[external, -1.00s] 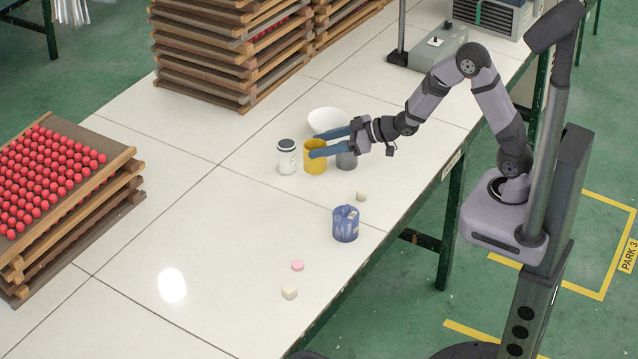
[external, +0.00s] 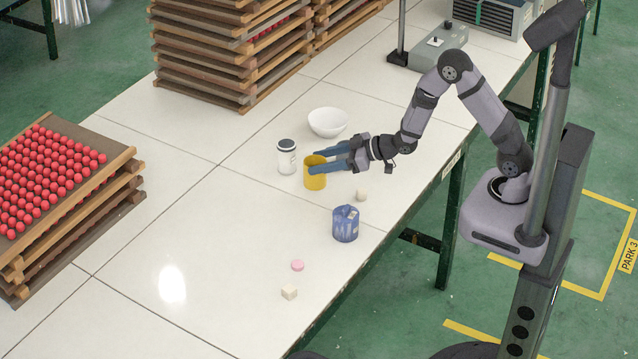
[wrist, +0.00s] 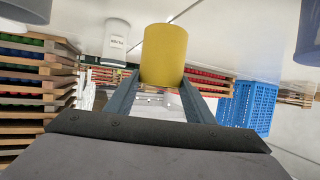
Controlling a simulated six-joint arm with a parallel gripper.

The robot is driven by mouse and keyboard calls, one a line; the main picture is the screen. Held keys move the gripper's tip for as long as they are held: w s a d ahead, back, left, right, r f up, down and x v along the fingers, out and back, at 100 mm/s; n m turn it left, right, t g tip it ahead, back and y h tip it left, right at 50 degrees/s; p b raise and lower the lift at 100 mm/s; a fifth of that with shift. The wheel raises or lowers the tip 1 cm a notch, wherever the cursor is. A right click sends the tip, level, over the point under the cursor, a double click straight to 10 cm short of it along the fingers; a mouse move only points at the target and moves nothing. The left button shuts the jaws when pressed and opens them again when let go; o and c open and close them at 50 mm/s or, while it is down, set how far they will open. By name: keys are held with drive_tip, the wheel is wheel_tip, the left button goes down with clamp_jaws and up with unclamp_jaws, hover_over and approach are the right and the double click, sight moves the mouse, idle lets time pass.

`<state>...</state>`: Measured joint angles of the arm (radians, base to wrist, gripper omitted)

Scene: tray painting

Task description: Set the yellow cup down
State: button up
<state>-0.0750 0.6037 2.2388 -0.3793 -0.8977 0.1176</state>
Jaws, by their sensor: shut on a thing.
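The yellow cup (external: 315,180) is between the two blue-grey fingers of my gripper (external: 318,163), which is shut on it. In the external view it is upright, over the white table, in front of the bowl and right of the white jar. I cannot tell whether its base touches the table. In the wrist view the cup (wrist: 164,55) fills the space between the fingertips, and that picture seems upside down.
A white jar with a dark lid (external: 287,160) stands close left of the cup. A white bowl (external: 328,122) is behind. A blue patterned container (external: 345,225), cream blocks (external: 361,195) (external: 289,292) and a pink disc (external: 297,265) lie nearer. The table (external: 200,215) front left is clear.

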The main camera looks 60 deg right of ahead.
sight(322, 188)
drive_tip(key=shift+f, duration=2)
drive_tip(key=shift+f, duration=0.15)
drive_tip(key=o, duration=1.3)
drive_tip(key=shift+o, duration=0.2)
